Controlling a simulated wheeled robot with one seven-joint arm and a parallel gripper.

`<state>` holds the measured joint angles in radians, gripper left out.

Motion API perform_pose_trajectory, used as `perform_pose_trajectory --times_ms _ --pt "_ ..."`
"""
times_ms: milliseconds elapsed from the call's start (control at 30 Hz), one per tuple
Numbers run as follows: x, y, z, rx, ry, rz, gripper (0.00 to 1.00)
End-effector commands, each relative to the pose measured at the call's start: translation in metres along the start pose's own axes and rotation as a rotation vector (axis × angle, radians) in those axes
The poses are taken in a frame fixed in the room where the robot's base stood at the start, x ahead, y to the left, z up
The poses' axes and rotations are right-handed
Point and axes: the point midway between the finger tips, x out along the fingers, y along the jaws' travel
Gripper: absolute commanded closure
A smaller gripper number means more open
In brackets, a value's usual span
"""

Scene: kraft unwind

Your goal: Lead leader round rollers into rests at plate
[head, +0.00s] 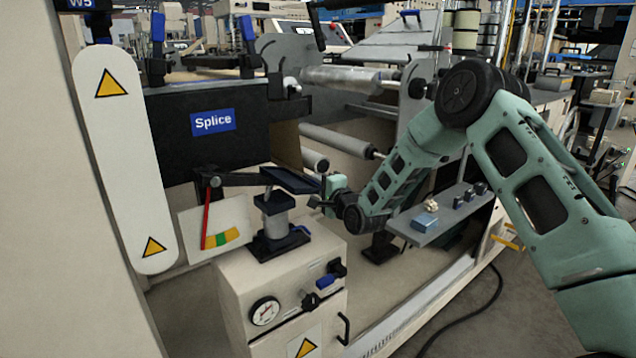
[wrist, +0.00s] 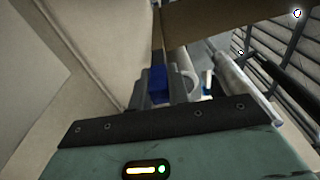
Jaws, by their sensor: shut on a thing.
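My gripper (head: 319,201) is left of centre in the head view, just right of a dark tray on a small stand. In the wrist view its grey jaws (wrist: 168,88) are shut, with a blue piece between them. A brown paper band, the leader (wrist: 225,16), runs from the jaws to the upper right. In the head view a brown strip shows beside the dark plate marked Splice (head: 212,122). Pale rollers (head: 338,140) lie behind my gripper, with another roller (head: 350,78) higher up. The rests are not clearly seen, and my wrist hides the leader's held end.
A cream cabinet with a gauge (head: 265,311) stands below my gripper. The tray (head: 290,180) and a pointer arm over a coloured scale (head: 221,238) are close on the left. A grey shelf (head: 425,232) with small blocks lies under my arm.

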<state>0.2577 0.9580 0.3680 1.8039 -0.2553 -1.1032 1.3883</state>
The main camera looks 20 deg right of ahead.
Motion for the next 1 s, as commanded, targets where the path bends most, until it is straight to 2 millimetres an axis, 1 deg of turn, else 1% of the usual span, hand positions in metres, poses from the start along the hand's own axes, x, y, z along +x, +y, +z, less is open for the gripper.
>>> perform_pose_trajectory --times_ms 33,167,533,800,1000 --pt "0.0 0.01 0.0 0.0 0.0 -0.001 1.0" --pt "0.0 0.021 0.0 0.0 0.0 -0.001 1.0" --pt "0.0 0.021 -0.001 -0.001 0.0 -0.001 1.0" --pt "0.002 0.037 -0.015 0.0 0.002 0.0 1.0" --pt "0.002 0.037 -0.018 -0.001 0.0 0.0 1.0"
